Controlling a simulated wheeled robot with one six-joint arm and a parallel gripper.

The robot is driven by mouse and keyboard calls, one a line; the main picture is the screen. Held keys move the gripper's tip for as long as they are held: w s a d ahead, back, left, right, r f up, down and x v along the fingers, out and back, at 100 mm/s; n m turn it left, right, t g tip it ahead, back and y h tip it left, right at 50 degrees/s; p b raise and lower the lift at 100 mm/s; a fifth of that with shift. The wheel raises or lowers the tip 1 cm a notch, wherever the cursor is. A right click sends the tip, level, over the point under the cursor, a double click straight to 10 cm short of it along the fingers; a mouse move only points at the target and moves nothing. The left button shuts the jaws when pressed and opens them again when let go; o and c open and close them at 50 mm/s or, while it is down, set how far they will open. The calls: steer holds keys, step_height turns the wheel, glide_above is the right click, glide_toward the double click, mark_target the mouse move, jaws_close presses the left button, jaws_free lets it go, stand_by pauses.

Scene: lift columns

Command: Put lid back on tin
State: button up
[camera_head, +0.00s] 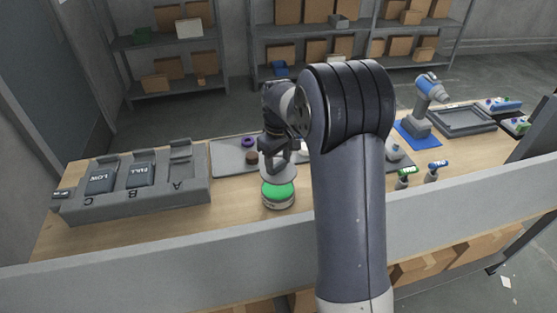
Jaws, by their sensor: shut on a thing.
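The tin (278,203) stands upright on the wooden bench, left of my arm. Its top shows bright green. My gripper (278,158) points down directly over the tin and is shut on a pale grey, round lid (267,175). The lid looks roughly level and sits just above the green top. I cannot tell whether the lid touches the tin. My arm hides part of the bench to the right of the tin.
A grey holder (130,199) with lettered slots stands at the left. A grey tray (228,160) with small round items lies behind the tin. A blue drill (429,95), an empty tray (462,121) and small bottles (407,175) are at the right. A grey ledge (180,247) runs along the front.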

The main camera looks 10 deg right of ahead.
steer(key=shift+a+f+b, duration=0.1)
steer(key=shift+f+b, duration=1.6)
steer(key=shift+f, duration=0.45)
steer(key=shift+f+b, duration=0.6)
steer(key=shift+f, duration=0.45)
steer(key=shift+f+p, duration=0.1)
steer(key=shift+p, duration=0.2)
steer(key=o, duration=1.1)
steer(key=shift+c, duration=0.2)
steer(key=shift+o, duration=0.4)
steer(key=o, duration=0.4)
